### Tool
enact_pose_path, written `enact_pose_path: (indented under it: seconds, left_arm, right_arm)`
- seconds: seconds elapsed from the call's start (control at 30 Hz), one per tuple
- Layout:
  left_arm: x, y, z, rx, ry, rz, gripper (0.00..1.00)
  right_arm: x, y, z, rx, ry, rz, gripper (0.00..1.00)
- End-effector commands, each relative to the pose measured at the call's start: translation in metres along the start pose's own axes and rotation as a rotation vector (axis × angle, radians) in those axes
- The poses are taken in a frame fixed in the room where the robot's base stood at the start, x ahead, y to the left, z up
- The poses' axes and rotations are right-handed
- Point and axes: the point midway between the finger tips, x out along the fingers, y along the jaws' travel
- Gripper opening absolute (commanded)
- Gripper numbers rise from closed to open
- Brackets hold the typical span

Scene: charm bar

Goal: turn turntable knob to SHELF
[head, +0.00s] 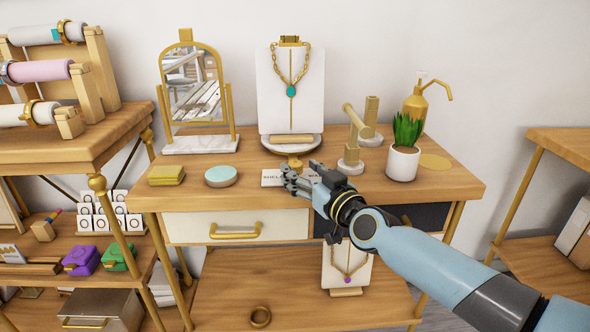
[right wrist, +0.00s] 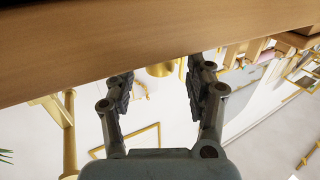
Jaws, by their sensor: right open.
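The turntable (head: 306,146) is a round white base at the back of the table, under a white necklace bust (head: 273,95). A small gold knob (head: 294,162) stands at its front. A white label strip (head: 271,177) lies in front of the knob; its lettering is partly hidden by my gripper. My right gripper (head: 294,177) is over the strip, just in front of the knob. In the right wrist view my right gripper (right wrist: 163,82) is open and empty, with a gold cylinder (right wrist: 160,70), probably the knob, beyond and between its fingertips. My left gripper is out of view.
A yellow box (head: 166,175) and a teal round box (head: 221,176) lie to the left, before a gold mirror (head: 195,95). A gold T-stand (head: 352,140), a potted plant (head: 403,150) and a gold pump bottle (head: 415,106) stand to the right.

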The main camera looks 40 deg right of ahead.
Motion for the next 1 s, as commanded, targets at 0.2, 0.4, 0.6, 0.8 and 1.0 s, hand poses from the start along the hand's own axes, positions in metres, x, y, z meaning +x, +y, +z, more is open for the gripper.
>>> enact_pose_path:
  seconds: [0.2, 0.4, 0.6, 0.8, 1.0]
  left_arm:
    - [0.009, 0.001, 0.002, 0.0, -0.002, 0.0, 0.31]
    - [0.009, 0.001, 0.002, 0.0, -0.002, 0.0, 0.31]
    - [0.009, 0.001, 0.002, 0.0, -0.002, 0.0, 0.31]
    - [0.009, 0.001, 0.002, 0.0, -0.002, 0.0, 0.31]
    - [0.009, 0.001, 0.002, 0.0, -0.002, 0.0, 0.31]
  right_arm:
    - [0.029, 0.0, 0.002, 0.001, -0.001, 0.0, 0.55]
    - [0.034, 0.0, 0.0, 0.0, -0.001, 0.0, 0.55]
    - [0.034, 0.0, 0.0, 0.0, -0.001, 0.0, 0.49]
    - [0.034, 0.0, 0.0, 0.0, -0.001, 0.0, 0.23]
    - [0.034, 0.0, 0.0, 0.0, -0.001, 0.0, 0.0]
